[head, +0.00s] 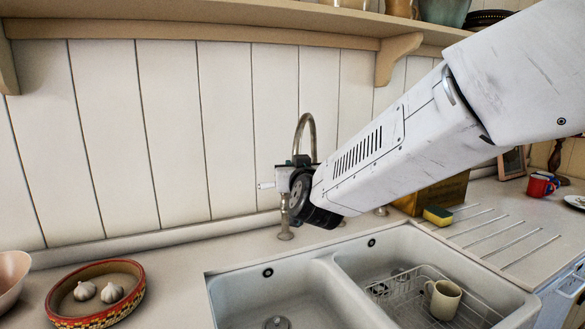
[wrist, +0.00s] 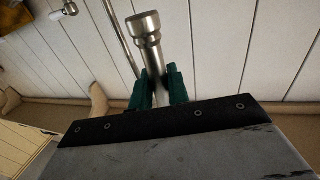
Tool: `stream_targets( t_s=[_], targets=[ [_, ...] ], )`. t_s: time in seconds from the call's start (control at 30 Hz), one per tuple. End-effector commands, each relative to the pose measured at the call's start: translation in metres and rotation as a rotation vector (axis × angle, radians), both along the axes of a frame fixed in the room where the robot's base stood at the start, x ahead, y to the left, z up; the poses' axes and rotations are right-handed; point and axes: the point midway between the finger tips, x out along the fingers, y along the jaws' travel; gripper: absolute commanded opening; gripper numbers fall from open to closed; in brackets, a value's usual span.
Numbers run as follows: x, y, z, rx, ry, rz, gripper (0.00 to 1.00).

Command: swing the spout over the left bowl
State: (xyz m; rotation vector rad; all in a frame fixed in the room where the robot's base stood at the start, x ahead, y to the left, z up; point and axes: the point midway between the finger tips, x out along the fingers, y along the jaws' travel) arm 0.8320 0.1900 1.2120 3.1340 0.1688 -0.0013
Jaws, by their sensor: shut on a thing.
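The metal spout (head: 308,121) arches up behind my gripper in front of the panelled wall, and its lower part is hidden by my gripper and arm. My gripper (head: 300,162) is at the spout. In the wrist view, the dark green fingers of my gripper (wrist: 158,76) are shut on the spout's metal end piece (wrist: 149,45), one on each side. The left bowl (head: 239,296) of the white sink is below and empty, with a drain in its floor. The right bowl (head: 355,263) is beside it. I cannot tell exactly which bowl the spout's end is above.
A wire rack (head: 468,305) and a cream mug (head: 443,300) are in the right bowl. A tap (head: 285,226) stands behind the left bowl. A sponge (head: 438,216) lies at right. A patterned dish (head: 142,292) with garlic is at left. A shelf (head: 190,22) runs above.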

Motion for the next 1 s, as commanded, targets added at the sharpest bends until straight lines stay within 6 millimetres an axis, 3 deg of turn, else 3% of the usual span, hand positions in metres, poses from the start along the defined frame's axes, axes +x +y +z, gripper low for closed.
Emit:
stream_targets(
  t_s=[0.1, 0.13, 0.2, 0.57, 1.0],
  targets=[
    [0.0, 0.0, 0.001, -0.001, -0.002, 0.0, 0.0],
    [0.0, 0.0, 0.001, -0.001, -0.002, 0.0, 0.2],
    [0.0, 0.0, 0.001, 0.0, -0.002, 0.0, 0.36],
    [-0.006, 0.001, 0.001, 0.001, -0.002, 0.003, 0.36],
    [-0.071, -0.006, 0.001, 0.001, -0.003, 0.002, 0.36]
  ],
)
